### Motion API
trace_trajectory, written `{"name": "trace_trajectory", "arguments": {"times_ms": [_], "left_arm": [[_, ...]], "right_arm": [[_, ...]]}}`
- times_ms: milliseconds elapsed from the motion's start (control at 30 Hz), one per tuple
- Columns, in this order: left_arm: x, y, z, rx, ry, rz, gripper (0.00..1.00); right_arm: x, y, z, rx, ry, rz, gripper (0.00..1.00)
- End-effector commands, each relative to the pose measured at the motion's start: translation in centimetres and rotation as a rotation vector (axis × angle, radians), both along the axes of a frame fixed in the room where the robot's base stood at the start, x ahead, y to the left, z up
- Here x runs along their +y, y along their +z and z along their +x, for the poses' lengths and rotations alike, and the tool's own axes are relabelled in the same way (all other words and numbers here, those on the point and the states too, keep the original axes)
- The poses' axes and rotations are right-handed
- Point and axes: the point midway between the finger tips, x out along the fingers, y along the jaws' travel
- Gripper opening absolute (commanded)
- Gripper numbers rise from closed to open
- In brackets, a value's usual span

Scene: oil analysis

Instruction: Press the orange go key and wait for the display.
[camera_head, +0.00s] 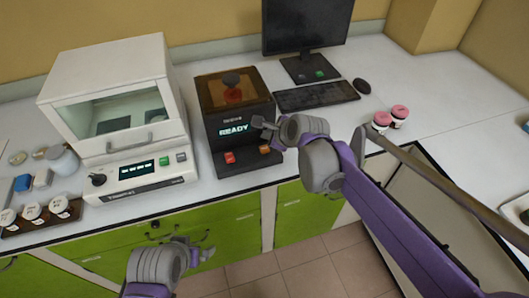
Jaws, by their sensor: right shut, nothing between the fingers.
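A black analyser (207,117) with an amber see-through lid stands on the counter. Its display (234,129) reads READY. Two keys sit on its low front ledge: a bright red-orange one (230,157) at left and a duller orange-brown one (264,149) at right. Their labels are too small to read. My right gripper (262,124) is shut and empty at the analyser's front right, just above the right key in the picture; contact cannot be told. My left gripper (207,245) is low, in front of the green drawers; its fingers are small and unclear.
A white instrument (120,100) with a glass window stands left of the analyser. A monitor (305,25), keyboard (316,95) and mouse (361,86) are at the back. Two pink-capped jars (399,112) stand right. Cups in a rack (40,224) are at far left.

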Motion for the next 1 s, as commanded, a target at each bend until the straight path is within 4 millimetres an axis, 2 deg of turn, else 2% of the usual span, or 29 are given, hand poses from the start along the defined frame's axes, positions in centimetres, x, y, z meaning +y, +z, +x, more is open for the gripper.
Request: {"name": "trace_trajectory", "arguments": {"times_ms": [33,233,1000], "left_arm": [[0.0,-1.0,-0.2,0.004,0.0,0.0,1.0],[0.0,-2.0,-0.4,0.008,0.0,0.0,1.0],[0.0,-2.0,-0.4,0.008,0.0,0.0,1.0]], "right_arm": [[0.0,-1.2,0.0,0.002,-0.001,0.0,0.0],[0.0,-2.8,0.0,0.0,0.0,0.0,0.0],[0.0,-2.9,0.0,0.0,0.001,-0.001,0.0]]}}
